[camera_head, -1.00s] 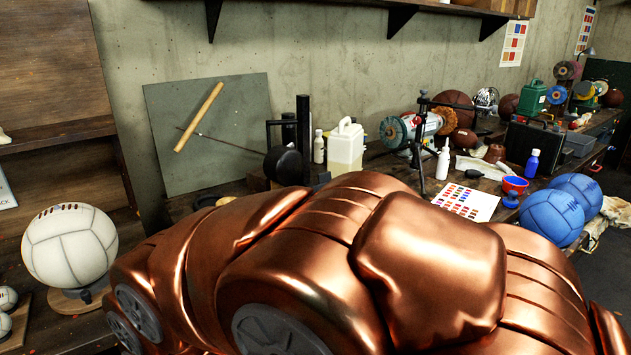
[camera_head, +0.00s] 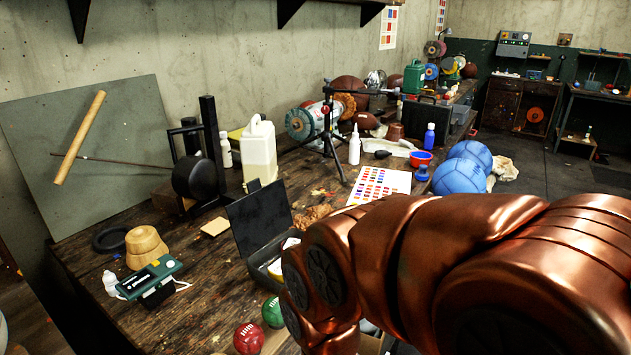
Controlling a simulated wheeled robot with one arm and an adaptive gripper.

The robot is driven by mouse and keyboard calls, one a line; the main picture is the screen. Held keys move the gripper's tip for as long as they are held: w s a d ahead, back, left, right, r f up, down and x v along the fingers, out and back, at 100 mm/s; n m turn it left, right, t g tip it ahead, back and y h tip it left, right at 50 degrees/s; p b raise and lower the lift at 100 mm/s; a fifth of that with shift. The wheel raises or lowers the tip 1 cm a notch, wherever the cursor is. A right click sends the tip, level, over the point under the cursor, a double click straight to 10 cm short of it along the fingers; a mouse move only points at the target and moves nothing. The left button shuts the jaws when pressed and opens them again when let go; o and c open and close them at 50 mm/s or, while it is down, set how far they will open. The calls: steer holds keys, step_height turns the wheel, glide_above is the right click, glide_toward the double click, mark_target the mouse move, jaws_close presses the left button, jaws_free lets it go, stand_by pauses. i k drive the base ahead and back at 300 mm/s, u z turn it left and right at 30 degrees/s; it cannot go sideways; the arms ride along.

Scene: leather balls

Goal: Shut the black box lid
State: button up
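An open black box (camera_head: 252,262) sits on the wooden workbench, in the middle of the head view. Its lid (camera_head: 260,220) stands raised at the back, tilted. Something pale lies inside the box. My copper-coloured arm covers the right part of the box. My gripper is not in view, so its distance from the lid and whether it is open or shut do not show.
A red ball (camera_head: 248,338) and a green ball (camera_head: 272,312) lie in front of the box. A green device (camera_head: 150,277) and a wooden form (camera_head: 145,247) stand left. A white jug (camera_head: 259,152), a tripod (camera_head: 328,140) and a colour chart (camera_head: 379,186) are behind.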

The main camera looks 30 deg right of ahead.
mark_target(256, 218)
steer(key=z, duration=0.4)
steer(key=k, duration=0.95)
steer(key=u, duration=1.15)
steer(key=i, duration=1.05)
steer(key=z, duration=0.1)
